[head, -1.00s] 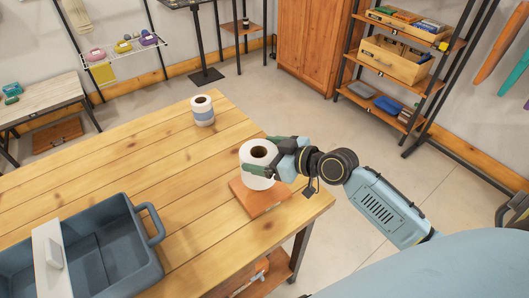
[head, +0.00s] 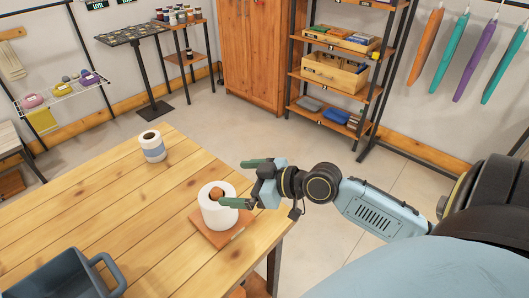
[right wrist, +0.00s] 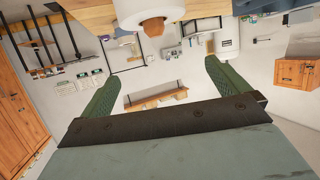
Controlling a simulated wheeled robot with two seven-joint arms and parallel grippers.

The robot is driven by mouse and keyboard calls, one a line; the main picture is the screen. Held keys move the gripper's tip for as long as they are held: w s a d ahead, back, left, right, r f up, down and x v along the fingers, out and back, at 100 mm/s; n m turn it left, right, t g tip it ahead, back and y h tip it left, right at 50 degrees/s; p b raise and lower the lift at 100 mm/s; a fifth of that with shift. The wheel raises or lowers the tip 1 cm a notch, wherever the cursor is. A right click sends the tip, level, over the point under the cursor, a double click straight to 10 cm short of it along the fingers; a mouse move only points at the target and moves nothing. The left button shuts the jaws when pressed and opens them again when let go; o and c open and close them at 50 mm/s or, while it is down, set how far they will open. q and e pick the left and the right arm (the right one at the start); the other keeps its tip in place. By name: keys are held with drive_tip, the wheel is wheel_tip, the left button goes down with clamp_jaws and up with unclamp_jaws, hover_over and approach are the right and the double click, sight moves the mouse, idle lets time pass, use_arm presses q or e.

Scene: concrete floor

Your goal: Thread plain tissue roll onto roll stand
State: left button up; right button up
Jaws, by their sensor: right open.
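The plain white tissue roll (head: 219,212) stands upright on the square wooden base of the roll stand (head: 236,232), near the table's right corner. The stand's rounded wooden peg (head: 217,193) shows in the roll's hole, so the roll is around the peg. In the right wrist view the roll (right wrist: 138,9) and the peg tip (right wrist: 154,27) show upside down at the top edge. My right gripper (head: 248,183) is open and empty, with its green fingers apart beside the roll's upper right. One finger overlaps the roll's edge in the head view. My left gripper is not in view.
A second roll with a blue band (head: 153,147) stands farther back on the wooden table (head: 130,205). A grey-blue bin (head: 65,275) with a handle is at the front left. The tabletop between them is clear. Shelves (head: 335,75) and a cabinet (head: 252,50) stand beyond the table.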

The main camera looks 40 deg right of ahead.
drive_tip(key=v, duration=0.7)
drive_tip(key=shift+b, duration=0.4)
idle(0.6)
drive_tip(key=s+a+f+m+g+h, duration=0.4)
drive_tip(key=s+a+f+g+h, duration=0.35)
drive_tip(key=s+f, duration=0.6)
wheel_tip(320, 180, down, 29)
drive_tip(key=s+g+b, duration=0.3)
drive_tip(key=s+d+f+b, duration=0.2)
drive_tip(key=s+f, duration=1.3)
drive_tip(key=shift+s+d+f+g, duration=0.15)
drive_tip(key=shift+s+f+g, duration=0.2)
drive_tip(key=shift+s+f, duration=0.05)
